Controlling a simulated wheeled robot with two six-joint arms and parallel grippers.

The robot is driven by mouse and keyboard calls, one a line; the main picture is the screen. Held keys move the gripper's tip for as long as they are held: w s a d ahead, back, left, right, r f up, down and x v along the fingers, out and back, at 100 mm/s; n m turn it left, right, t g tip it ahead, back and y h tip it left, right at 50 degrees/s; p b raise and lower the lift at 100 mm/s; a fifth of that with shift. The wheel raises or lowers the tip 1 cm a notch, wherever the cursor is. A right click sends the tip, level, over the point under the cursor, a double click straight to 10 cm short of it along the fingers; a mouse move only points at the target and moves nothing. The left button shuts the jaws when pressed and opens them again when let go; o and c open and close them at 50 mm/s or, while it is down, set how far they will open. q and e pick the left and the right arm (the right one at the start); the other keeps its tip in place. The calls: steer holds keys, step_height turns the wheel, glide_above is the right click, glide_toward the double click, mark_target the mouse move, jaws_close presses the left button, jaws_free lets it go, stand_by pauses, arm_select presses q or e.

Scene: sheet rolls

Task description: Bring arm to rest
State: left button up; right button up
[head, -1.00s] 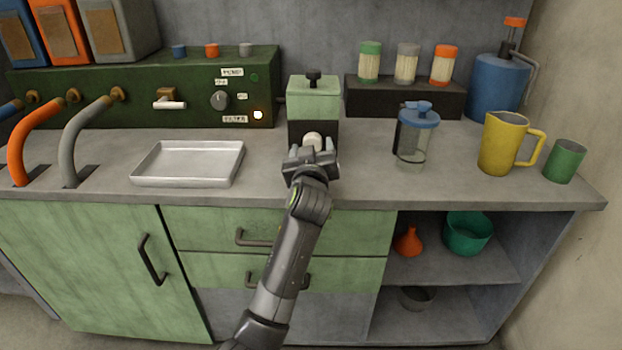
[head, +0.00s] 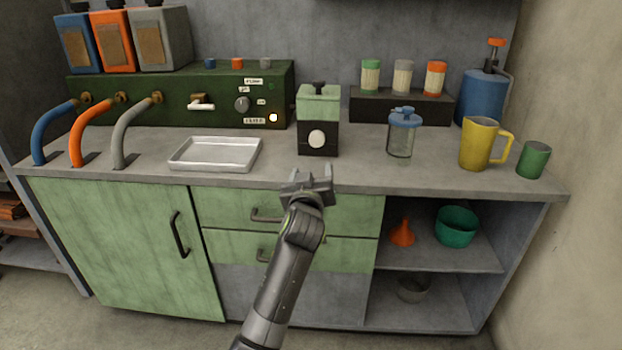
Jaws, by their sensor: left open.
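My left gripper (head: 314,180) is open and empty at the front edge of the grey counter (head: 225,182). Its jaws point toward the back of the counter. A small box (head: 319,106), pale green above and black below, stands beyond it, apart from the jaws. The box has a black knob on top and a round white button on its front. My right gripper does not show.
A metal tray (head: 215,154) lies left of the box. A blue-lidded clear jar (head: 401,136), a yellow jug (head: 478,143) and a green cup (head: 533,159) stand at right. A green control panel (head: 225,98) stands behind the tray. Drawer handles protrude below the counter.

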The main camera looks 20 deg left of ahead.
arm_select(q)
steer(key=shift+w+f, duration=0.1)
